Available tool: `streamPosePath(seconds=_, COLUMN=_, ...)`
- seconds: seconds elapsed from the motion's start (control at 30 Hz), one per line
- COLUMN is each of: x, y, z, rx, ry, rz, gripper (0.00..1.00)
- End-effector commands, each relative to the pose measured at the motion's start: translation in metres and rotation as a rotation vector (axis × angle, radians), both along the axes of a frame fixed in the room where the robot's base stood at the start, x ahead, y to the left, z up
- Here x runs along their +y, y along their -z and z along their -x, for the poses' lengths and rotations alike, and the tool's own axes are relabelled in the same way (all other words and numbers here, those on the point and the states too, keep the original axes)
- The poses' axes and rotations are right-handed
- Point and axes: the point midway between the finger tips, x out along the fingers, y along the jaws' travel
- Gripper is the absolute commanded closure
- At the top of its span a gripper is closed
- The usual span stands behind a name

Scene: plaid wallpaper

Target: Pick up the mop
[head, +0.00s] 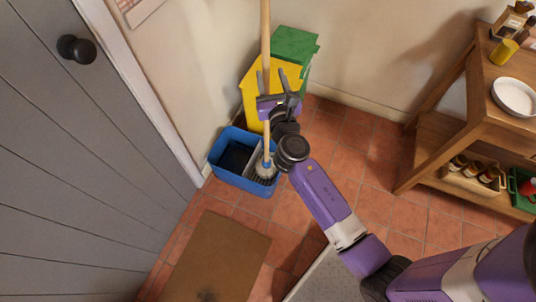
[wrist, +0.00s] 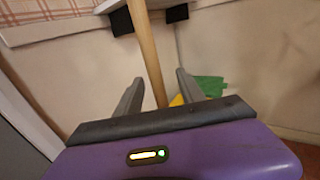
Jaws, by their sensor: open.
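The mop (head: 265,40) has a long pale wooden handle and a grey-white head with a blue collar. It stands with its head in a blue bucket (head: 228,177), against the wall corner. My gripper (head: 272,77) is open at the handle's middle height. In the wrist view, the handle (wrist: 149,50) rises between the two fingers (wrist: 158,78), with a gap on each side. My gripper hides part of the handle in the head view.
A yellow bin (head: 252,92) and a green bin (head: 296,44) stand behind my gripper. A grey door (head: 70,150) is at left, with a brown mat (head: 220,255) by it. A wooden shelf table (head: 490,90) is at right. Tiled floor lies between.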

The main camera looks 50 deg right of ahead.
Motion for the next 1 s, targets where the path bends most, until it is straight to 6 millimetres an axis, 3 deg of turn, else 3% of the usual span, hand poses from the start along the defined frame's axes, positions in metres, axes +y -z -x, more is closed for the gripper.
streamPosePath(seconds=0.53, x=-0.034, y=-0.002, z=-0.056, rx=-0.003, ry=-0.001, rz=-0.003, gripper=0.54)
streamPosePath(seconds=0.87, x=-0.038, y=-0.002, z=-0.062, rx=-0.003, ry=-0.002, rz=-0.004, gripper=0.54)
streamPosePath(seconds=1.0, x=-0.038, y=-0.002, z=-0.062, rx=-0.003, ry=-0.002, rz=-0.004, gripper=0.78)
